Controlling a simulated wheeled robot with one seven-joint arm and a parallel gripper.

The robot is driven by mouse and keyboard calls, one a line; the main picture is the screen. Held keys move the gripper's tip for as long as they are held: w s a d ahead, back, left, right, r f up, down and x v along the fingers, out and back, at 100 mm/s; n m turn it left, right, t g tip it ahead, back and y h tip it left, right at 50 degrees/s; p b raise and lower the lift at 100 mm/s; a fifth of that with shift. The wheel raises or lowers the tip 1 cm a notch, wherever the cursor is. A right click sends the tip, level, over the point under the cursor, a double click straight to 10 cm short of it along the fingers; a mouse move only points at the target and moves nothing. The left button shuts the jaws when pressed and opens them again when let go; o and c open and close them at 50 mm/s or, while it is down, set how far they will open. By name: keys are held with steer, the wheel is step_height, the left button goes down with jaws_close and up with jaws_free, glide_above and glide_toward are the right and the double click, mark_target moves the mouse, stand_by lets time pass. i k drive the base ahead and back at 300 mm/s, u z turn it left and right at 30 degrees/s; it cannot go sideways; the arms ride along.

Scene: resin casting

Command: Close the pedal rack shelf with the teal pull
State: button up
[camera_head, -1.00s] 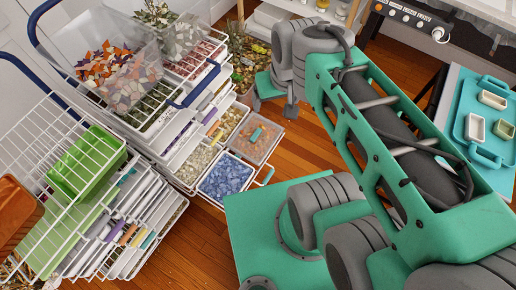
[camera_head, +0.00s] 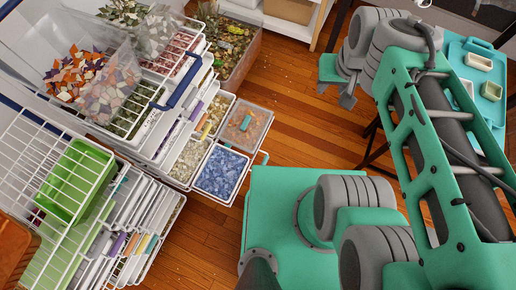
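The pulled-out shelf (camera_head: 209,144) sticks out to the right from the white rack at left. It has several compartments, with blue chips (camera_head: 222,173) at the front and orange pieces (camera_head: 247,128) behind. A teal bar (camera_head: 263,158) shows at its outer right edge, and a small teal tab (camera_head: 246,122) lies at the orange compartment. My gripper (camera_head: 336,93) is to the right of the shelf, above the floor and apart from it. Its two fingers are spread with nothing visible between them.
A wire rack with a green bin (camera_head: 76,180) stands at lower left, beside clear bins of shards (camera_head: 92,78). A planter box (camera_head: 228,50) is behind the shelf. A teal tray (camera_head: 476,88) is at upper right. Wooden floor (camera_head: 290,130) is clear between shelf and gripper.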

mark_target(191, 157)
steer(key=k, duration=0.55)
steer(key=u, duration=0.75)
steer(key=k, duration=1.1)
steer(key=u, duration=0.9)
steer(key=i, duration=1.35)
steer(key=z, duration=0.6)
